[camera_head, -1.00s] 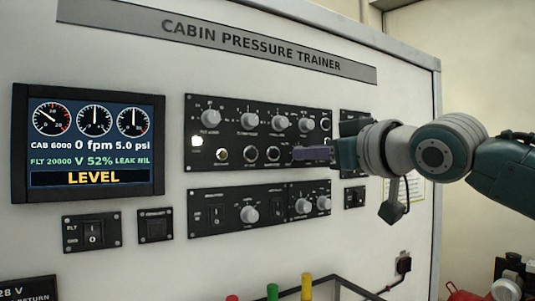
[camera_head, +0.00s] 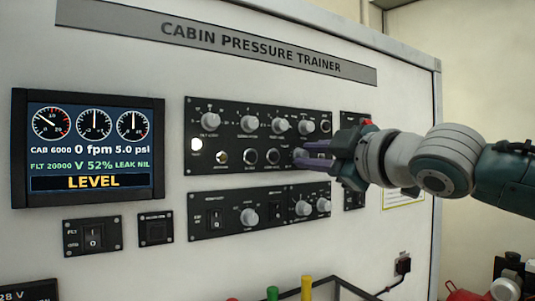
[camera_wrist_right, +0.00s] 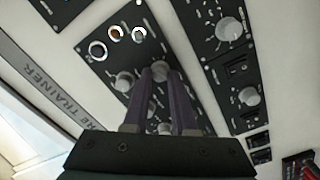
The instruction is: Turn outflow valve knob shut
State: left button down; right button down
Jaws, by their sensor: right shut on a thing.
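The upper black control panel (camera_head: 210,174) carries a row of grey knobs and a lower row of round fittings. My right gripper (camera_head: 308,156) reaches in from the right, its purple fingers at the right end of that lower row. Its fingers (camera_wrist_right: 160,78) are closed around a grey knob (camera_wrist_right: 157,93) in the right wrist view. In the head view the fingers mostly hide this knob, and its label cannot be read. The display (camera_head: 95,150) reads "V 52%" and "LEVEL". My left gripper is not in view.
A lower panel (camera_head: 230,228) with switches and knobs sits just beneath. A small panel (camera_head: 355,197) lies partly behind the gripper. Red, green and yellow posts (camera_head: 306,288) stand at the bottom. Open wall space lies to the right of the trainer.

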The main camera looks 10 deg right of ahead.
jog(key=shift+n, duration=0.4)
jog(key=c, duration=0.7)
grip_release()
jog(key=shift+s, duration=0.1)
jog(key=shift+s+d+f, duration=0.1)
jog(key=shift+s+d, duration=0.05)
jog(key=shift+s, duration=0.1)
jog(key=b+v, duration=0.5)
jog(key=v, duration=0.4)
jog(key=shift+s, duration=0.1)
